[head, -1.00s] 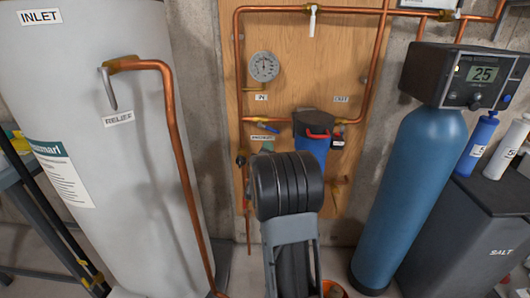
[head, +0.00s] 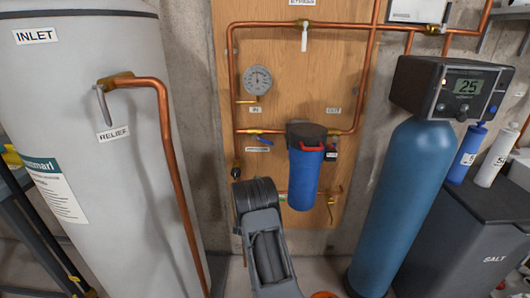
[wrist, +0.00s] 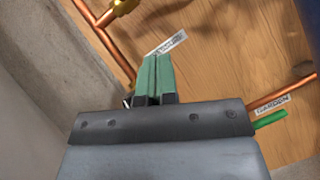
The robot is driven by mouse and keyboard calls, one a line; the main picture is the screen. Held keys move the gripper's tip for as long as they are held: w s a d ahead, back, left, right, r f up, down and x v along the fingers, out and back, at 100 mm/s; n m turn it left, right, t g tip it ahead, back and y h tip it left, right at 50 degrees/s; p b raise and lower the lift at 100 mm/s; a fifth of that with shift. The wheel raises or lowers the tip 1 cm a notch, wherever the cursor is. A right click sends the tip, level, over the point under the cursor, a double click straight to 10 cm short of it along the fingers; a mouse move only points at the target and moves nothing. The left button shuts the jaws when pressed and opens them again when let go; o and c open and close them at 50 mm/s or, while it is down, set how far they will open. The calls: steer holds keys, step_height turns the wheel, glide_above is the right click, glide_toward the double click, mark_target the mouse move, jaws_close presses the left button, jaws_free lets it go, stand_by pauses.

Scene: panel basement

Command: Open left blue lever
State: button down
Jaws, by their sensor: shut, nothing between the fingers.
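The left blue lever (head: 264,141) is a small blue handle on a brass valve in the copper pipe, left of the blue filter housing. It slants down to the right from the pipe. A label (head: 257,149) sits just below it. My gripper (wrist: 152,76) has green fingers pressed together with nothing between them, in front of the wooden panel. The blue lever is not clearly visible in the wrist view. In the head view my own arm hides the fingers, so their distance from the lever is unclear.
The blue filter housing (head: 304,177) hangs right of the lever. A pressure gauge (head: 257,80) is above. A white tank (head: 100,200) stands left, and a blue softener cylinder (head: 405,190) right. A green handle (wrist: 270,118) and brass fitting (wrist: 122,8) show near my gripper.

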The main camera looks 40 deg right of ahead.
mark_target(264, 141)
steer(key=w+d+r+n, duration=0.1)
steer(key=w+d+r, duration=0.3)
steer(key=d+r, duration=0.4)
steer(key=shift+w+d+r, duration=0.15)
steer(key=shift+d+r, duration=0.15)
steer(key=shift+r, duration=0.2)
steer(key=shift+s+d+r, duration=0.35)
steer(key=shift+r, duration=0.3)
steer(key=shift+s+d+r, duration=0.3)
steer(key=shift+d+r, duration=0.05)
steer(key=shift+r, duration=0.25)
steer(key=shift+f, duration=0.1)
